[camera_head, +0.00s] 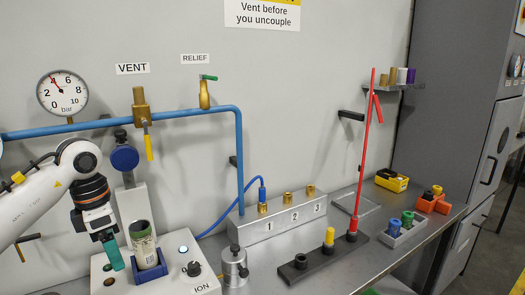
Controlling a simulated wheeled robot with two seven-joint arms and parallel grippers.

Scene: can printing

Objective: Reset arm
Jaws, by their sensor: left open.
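My left arm comes in from the left, and my left gripper (111,256) hangs over the white machine (120,284), just left of the can. It is open; a teal finger shows, and I cannot make out the other finger clearly. I cannot tell whether the finger touches the can. My right gripper is not in view.
A blue pipe (180,115) with a vent valve (141,108) and a relief valve (204,95) runs behind the arm. A grey block with ports (278,222), a black rack (322,262) and a tall red rod (366,150) stand on the bench to the right.

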